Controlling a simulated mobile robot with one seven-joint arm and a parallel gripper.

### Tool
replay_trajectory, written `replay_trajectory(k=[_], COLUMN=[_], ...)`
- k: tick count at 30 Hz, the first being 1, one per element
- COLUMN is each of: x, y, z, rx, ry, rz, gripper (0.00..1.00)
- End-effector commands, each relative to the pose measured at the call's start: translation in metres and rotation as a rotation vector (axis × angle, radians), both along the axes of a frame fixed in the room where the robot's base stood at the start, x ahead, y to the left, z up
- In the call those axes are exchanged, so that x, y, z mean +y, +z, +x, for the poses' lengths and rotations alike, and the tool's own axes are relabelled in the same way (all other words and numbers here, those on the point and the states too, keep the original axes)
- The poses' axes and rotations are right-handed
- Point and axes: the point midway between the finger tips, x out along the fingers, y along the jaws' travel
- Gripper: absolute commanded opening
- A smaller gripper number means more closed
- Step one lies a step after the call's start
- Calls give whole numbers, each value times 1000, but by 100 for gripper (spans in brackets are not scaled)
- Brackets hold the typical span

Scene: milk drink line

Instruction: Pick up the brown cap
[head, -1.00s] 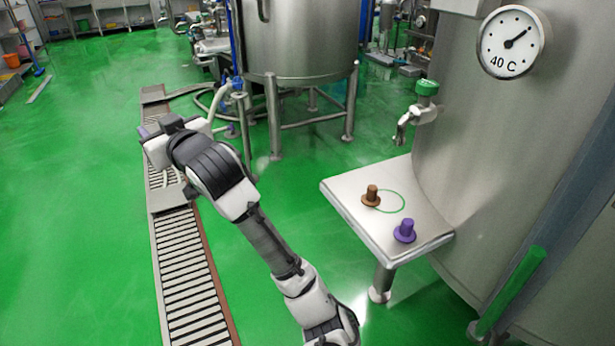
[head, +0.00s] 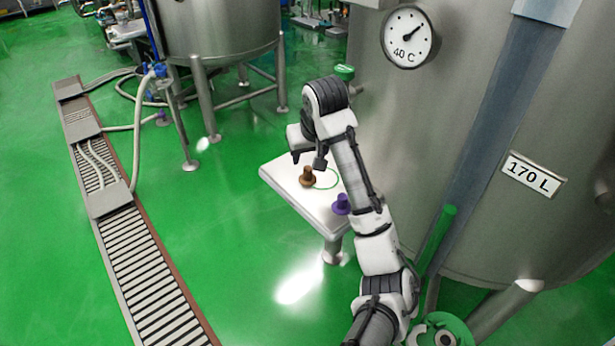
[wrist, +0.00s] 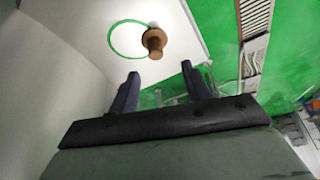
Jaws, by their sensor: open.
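The brown cap (head: 307,177) stands on the small metal shelf (head: 283,185) beside the tank, at the left edge of a green ring mark. In the wrist view the brown cap (wrist: 154,42) lies ahead of my fingers, beside the green ring (wrist: 118,38). My gripper (wrist: 158,82) is open, with nothing between its two dark fingers. In the head view my gripper (head: 307,160) is over the shelf, close above the cap and apart from it as far as I can tell. Its fingertips are small in that view.
A purple cap (head: 341,205) stands on the shelf near its front right corner, close to my arm. The tank (head: 470,130) with a 40 C gauge (head: 410,37) rises right behind the shelf. A green-handled tap (head: 345,73) is partly hidden behind my arm.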

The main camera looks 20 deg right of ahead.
Motion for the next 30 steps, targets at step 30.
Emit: replay_trajectory(k=[30], x=[-9], y=[-79], z=[38], rx=[-2], ry=[1], rz=[-1], gripper=[44])
